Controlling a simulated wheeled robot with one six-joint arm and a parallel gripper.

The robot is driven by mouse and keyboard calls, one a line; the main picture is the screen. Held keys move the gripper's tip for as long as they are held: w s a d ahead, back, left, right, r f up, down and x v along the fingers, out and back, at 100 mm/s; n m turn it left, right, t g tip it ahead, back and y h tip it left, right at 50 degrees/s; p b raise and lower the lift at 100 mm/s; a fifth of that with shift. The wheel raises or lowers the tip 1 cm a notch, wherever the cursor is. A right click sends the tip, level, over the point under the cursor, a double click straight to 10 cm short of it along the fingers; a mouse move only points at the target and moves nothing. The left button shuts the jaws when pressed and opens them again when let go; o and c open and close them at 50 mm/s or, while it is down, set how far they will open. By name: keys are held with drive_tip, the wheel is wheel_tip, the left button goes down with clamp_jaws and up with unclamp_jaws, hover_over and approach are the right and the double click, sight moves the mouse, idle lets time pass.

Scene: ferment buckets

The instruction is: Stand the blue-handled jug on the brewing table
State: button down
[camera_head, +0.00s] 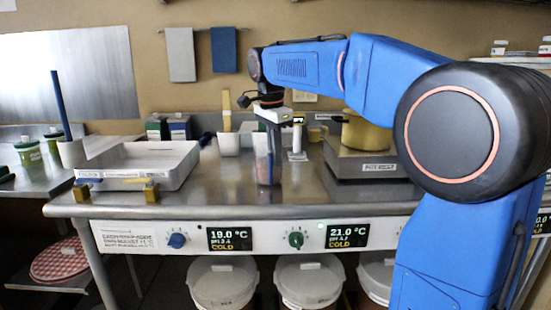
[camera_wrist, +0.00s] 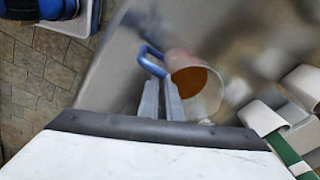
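The blue-handled jug is a clear cup with orange-brown content. In the head view the jug (camera_head: 263,158) is upright over the front middle of the brewing table (camera_head: 330,195); I cannot tell whether its base touches the top. In the wrist view the jug (camera_wrist: 207,92) lies just beyond the fingertips, its blue handle (camera_wrist: 146,58) towards them. My gripper (camera_wrist: 162,84) has its fingers close together at the near end of the handle and appears shut on it. In the head view my gripper (camera_head: 277,135) is just above and behind the jug, its fingertips partly hidden.
A white tray (camera_head: 185,150) stands left of the jug, with small brass blocks (camera_head: 150,190) near the front edge. A white cup (camera_head: 228,143) and a white stand (camera_head: 298,140) are behind. A yellow pot (camera_head: 366,133) sits on a hotplate (camera_head: 370,165) at right. Lidded buckets (camera_head: 310,285) are below.

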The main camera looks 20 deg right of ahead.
drive_tip(key=shift+f, duration=0.3)
drive_tip(key=c, duration=1.9)
unclamp_jaws()
drive_tip(key=shift+c, duration=0.2)
wheel_tip(320, 180, up, 12)
drive_tip(key=s+a, duration=0.1)
drive_tip(key=shift+a, duration=0.1)
